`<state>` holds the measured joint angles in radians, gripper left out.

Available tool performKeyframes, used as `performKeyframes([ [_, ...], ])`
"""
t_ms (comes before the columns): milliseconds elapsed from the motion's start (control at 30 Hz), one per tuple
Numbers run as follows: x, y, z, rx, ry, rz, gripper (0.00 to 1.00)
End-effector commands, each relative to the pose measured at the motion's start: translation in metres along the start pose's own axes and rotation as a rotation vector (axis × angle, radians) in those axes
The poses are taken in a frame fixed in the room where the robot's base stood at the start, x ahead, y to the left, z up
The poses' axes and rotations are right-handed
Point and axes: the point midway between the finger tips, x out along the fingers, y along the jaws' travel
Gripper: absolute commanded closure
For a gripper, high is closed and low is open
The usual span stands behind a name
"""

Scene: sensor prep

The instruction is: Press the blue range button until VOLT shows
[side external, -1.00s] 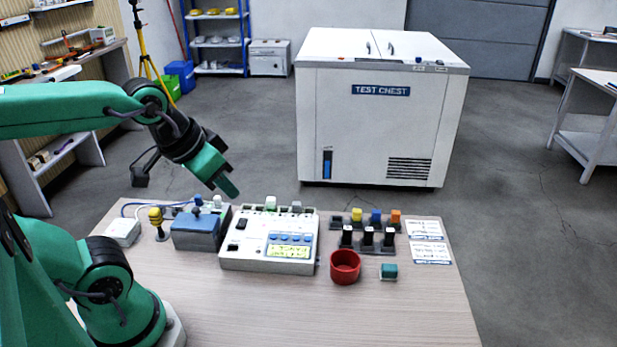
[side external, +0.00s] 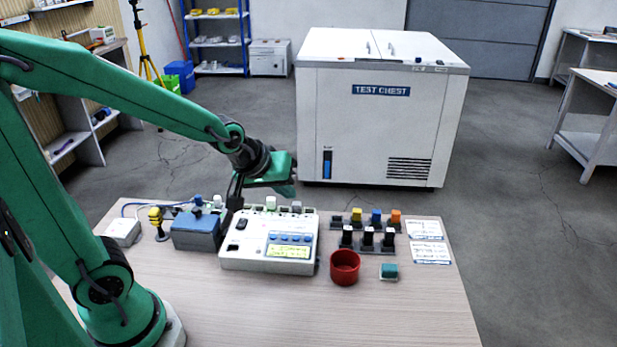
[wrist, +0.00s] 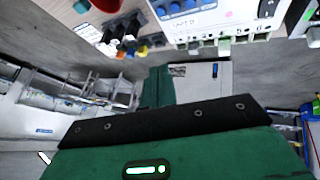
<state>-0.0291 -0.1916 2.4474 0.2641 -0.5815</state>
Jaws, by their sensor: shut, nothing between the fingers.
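The white instrument box (side external: 240,258) stands on the table with a row of blue buttons (side external: 289,238) above a lit yellow-green display (side external: 289,252). The display text is too small to read, and I cannot tell which button is the range button. My gripper (side external: 290,189) is shut and empty, in the air above the back of the box, apart from the buttons. In the wrist view, my green fingers (wrist: 158,86) point away from the buttons.
A blue-grey box (side external: 195,232) and a yellow-topped post (side external: 156,222) stand left of the instrument. A red cup (side external: 345,267), a teal block (side external: 388,271) and racks of coloured plugs (side external: 375,217) stand right. The table front is clear. A white test chest (side external: 380,130) stands behind.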

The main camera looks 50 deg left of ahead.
Motion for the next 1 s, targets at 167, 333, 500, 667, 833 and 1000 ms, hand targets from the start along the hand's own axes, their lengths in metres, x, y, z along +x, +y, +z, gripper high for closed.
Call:
performKeyframes([
  [167, 0.020, 0.000, -0.003, -0.076, 0.012, 0.005, 1.00],
  [333, 0.028, 0.000, -0.005, -0.110, 0.021, 0.011, 1.00],
  [500, 0.029, 0.000, -0.005, -0.117, 0.023, 0.012, 1.00],
  [667, 0.029, 0.001, -0.005, -0.116, 0.023, 0.012, 1.00],
  [833, 0.030, 0.000, -0.004, -0.115, 0.022, 0.012, 1.00],
  [1000, 0.035, -0.002, -0.001, -0.115, 0.021, 0.011, 1.00],
])
